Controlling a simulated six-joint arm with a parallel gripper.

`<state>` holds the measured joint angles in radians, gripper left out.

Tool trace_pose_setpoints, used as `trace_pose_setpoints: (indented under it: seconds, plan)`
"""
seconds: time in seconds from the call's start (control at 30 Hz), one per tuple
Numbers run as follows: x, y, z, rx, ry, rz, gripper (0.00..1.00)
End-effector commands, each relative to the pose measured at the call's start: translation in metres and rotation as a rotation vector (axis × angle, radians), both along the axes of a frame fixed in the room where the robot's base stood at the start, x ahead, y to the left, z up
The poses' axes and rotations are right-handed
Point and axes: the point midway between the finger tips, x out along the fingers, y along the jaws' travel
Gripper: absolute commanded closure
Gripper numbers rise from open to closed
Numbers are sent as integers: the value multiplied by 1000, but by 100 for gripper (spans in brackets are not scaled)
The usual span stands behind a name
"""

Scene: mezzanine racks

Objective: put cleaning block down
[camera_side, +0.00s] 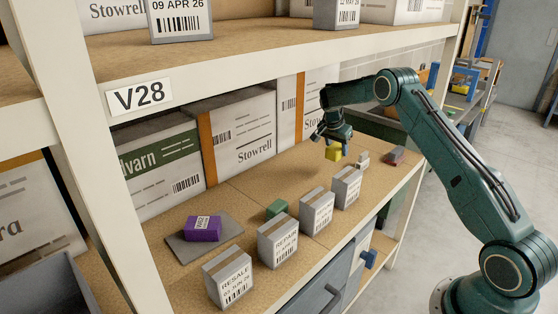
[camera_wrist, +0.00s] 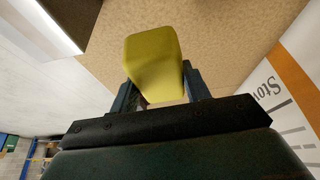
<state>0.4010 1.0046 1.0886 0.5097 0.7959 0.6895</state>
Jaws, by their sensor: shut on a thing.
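A plain yellow block (camera_side: 333,154), the likely cleaning block, hangs below my gripper (camera_side: 332,143) over the back right part of the shelf board. In the wrist view the yellow block (camera_wrist: 152,62) sits between the two fingers of my gripper (camera_wrist: 163,92), which is shut on it. The block appears to be above the board, but the exact gap is hard to tell. The wooden shelf board (camera_side: 240,190) spreads out below it.
Labelled grey boxes (camera_side: 228,277) line the front edge. A purple block (camera_side: 202,228) lies on a grey mat (camera_side: 180,249); a green block (camera_side: 276,209) is nearby. A white item (camera_side: 362,159) and a reddish block (camera_side: 397,155) lie to the right. Large Stowrell cartons (camera_side: 240,135) stand behind.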

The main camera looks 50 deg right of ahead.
Motion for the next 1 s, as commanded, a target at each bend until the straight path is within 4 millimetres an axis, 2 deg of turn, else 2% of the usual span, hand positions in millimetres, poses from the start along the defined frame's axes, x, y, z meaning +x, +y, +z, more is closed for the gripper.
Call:
trace_pose_setpoints:
  seconds: [0.17, 0.27, 0.47, 0.6, 0.8, 1.0]
  plan:
    - [6, 8, -1, 1, 3, 63, 77]
    - [15, 21, -3, 4, 9, 155, 77]
    - [41, 67, -9, 11, 22, 464, 77]
    - [59, 107, -12, 11, 21, 713, 77]
    - [74, 157, -16, 5, 10, 987, 77]
    - [79, 179, -17, 1, 0, 1103, 77]
